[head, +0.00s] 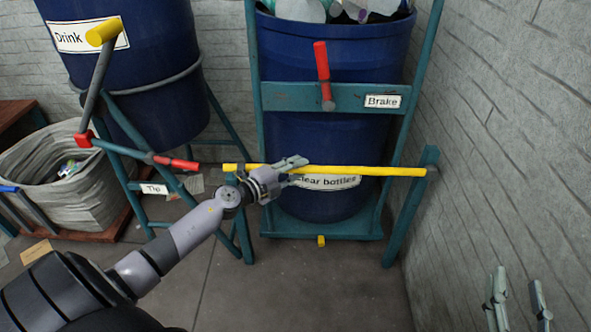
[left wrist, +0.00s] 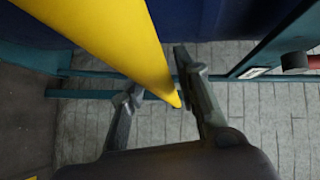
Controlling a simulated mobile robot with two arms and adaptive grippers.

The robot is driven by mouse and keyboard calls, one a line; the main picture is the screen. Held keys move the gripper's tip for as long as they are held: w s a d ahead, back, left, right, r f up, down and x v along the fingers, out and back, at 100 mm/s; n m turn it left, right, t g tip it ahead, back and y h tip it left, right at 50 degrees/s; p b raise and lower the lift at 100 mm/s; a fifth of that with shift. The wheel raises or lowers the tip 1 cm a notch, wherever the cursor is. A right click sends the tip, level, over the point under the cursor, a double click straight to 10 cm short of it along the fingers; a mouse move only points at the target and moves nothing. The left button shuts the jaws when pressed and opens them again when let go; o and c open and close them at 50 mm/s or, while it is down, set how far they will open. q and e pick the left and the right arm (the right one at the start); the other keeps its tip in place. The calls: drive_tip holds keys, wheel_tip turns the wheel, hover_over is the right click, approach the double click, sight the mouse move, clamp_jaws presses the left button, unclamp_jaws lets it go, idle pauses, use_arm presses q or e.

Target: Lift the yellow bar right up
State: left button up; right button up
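The yellow bar (head: 390,171) lies nearly level in the head view, across the front of the lower blue bin. Its right end meets a teal post. My left gripper (head: 299,170) is at the bar, left of its middle, with its fingers apart. In the left wrist view the yellow bar (left wrist: 118,35) runs from the top left down to between the two spread fingers (left wrist: 160,95). Whether a finger touches it I cannot tell. My right gripper (head: 518,288) is at the lower right of the head view, fingers apart and empty, away from the bar.
A blue bin labelled "Clear bottles" (head: 335,215) stands in a teal frame behind the bar. A red brake lever (head: 322,62) is above. A yellow-ended crank (head: 103,32) and a red handle (head: 176,163) are at left. A brick wall (head: 500,130) bounds the right.

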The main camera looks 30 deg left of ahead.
use_arm(q)
clamp_jaws()
idle(0.4)
